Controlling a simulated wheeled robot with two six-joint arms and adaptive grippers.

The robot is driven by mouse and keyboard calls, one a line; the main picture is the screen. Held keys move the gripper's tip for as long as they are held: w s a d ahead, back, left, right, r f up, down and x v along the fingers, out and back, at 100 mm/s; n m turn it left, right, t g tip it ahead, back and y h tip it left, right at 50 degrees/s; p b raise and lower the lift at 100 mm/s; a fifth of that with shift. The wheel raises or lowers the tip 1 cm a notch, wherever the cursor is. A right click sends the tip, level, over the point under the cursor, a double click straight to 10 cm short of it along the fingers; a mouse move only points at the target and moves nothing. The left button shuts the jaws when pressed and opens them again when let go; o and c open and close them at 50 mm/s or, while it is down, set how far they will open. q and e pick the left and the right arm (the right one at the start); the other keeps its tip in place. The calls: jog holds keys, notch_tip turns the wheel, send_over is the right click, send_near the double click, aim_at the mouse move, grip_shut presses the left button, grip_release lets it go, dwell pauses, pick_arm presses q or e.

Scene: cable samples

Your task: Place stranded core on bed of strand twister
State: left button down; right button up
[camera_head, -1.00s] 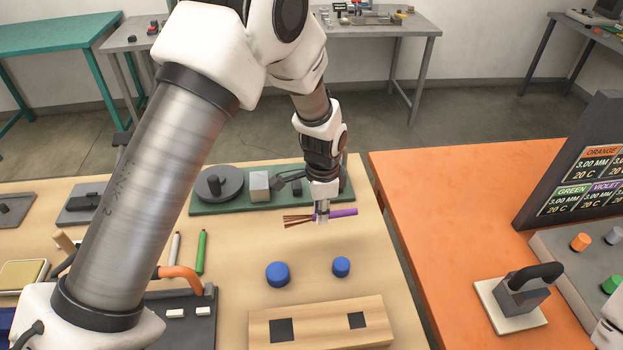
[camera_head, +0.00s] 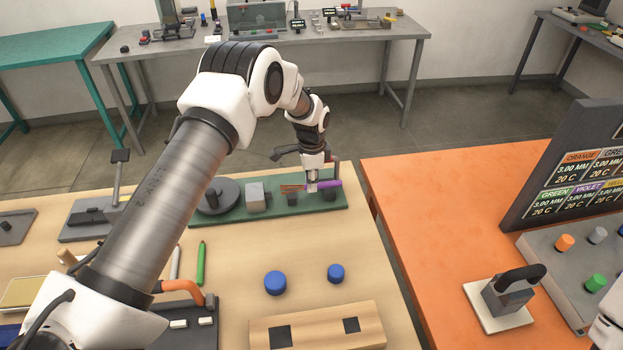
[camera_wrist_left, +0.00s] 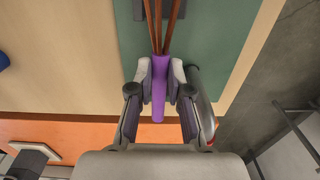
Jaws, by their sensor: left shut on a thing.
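The stranded core has a purple jacket (camera_head: 329,184) and bare copper strands (camera_head: 292,188) pointing left. My left gripper (camera_head: 312,187) is shut around the jacket; the wrist view shows both fingers against the purple jacket (camera_wrist_left: 159,85), with copper strands (camera_wrist_left: 165,30) running away from it. The strand twister has a green base (camera_head: 235,215), a grey disc (camera_head: 215,193), a grey block (camera_head: 255,197) and small dark blocks. The core lies level over the base's right half, by the dark blocks. I cannot tell whether it touches them. My right gripper is out of view.
Two blue cylinders (camera_head: 275,283) and a wooden block with dark square recesses (camera_head: 318,325) stand in front. A green pen-like rod (camera_head: 201,264) lies to the left. An orange table (camera_head: 430,200) with a handled weight-like block (camera_head: 505,292) is at right.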

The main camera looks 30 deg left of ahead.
pick_arm(q)
jog(key=shift+a+f, duration=0.1)
jog(key=shift+f, duration=0.35)
jog(key=shift+a+f, duration=0.15)
jog(key=shift+f, duration=0.25)
jog(key=c, duration=1.1)
grip_release()
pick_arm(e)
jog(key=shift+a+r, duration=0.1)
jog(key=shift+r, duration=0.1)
pick_arm(q)
jog(key=shift+r, duration=0.3)
jog(key=shift+w+r, duration=0.1)
jog(key=shift+r, duration=0.15)
notch_tip(320, 180, up, 11)
jog(key=b, duration=0.3)
jog(key=shift+d+r+b, duration=0.2)
jog(key=shift+b, duration=0.1)
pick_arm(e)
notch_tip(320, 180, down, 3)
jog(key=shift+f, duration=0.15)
